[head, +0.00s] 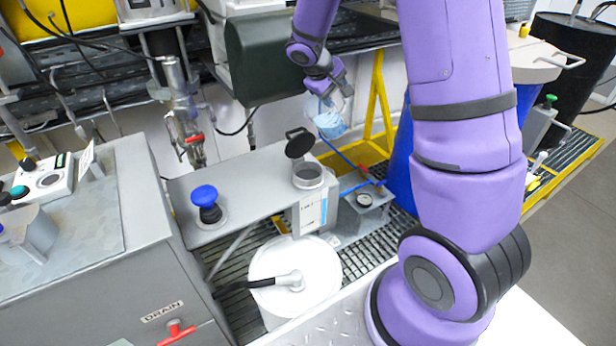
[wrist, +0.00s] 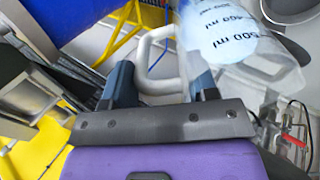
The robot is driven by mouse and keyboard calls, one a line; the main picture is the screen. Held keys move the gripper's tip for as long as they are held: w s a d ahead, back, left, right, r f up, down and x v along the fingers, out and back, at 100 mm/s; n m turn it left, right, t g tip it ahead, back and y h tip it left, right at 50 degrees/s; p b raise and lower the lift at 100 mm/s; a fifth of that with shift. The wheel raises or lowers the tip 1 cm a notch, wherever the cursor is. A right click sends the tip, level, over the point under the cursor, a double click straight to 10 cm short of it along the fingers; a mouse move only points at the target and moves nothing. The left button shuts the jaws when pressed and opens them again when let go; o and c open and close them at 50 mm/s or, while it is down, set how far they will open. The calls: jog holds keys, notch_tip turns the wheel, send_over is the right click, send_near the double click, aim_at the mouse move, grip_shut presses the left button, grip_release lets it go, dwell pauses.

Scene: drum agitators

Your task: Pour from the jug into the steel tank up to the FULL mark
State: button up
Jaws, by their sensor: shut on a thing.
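My gripper (head: 330,92) is shut on the handle (wrist: 150,62) of the clear jug. The jug (head: 331,122) hangs in the air above and to the right of the steel tank's mouth in the head view.
A blue knob (head: 206,197) stands on the tank top. A dark green box (head: 262,55) hangs close left of my gripper. A white drum lid (head: 295,265) with a hose is in front. A yellow frame (head: 378,110) and a blue drum (head: 400,150) stand to the right.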

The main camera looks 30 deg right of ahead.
jog(key=shift+d+r+y, duration=0.3)
jog(key=shift+r, duration=0.15)
jog(key=shift+w+d+y+b, duration=0.1)
jog(key=shift+d+y+b, duration=0.3)
jog(key=shift+y, duration=0.5)
jog(key=shift+d+r+g+y+b, duration=0.15)
jog(key=shift+r+g+y+b, duration=0.35)
jog(key=shift+y, duration=0.6)
jog(key=shift+f+y+b, duration=0.2)
jog(key=shift+y+b, duration=0.2)
jog(key=shift+y, duration=0.4)
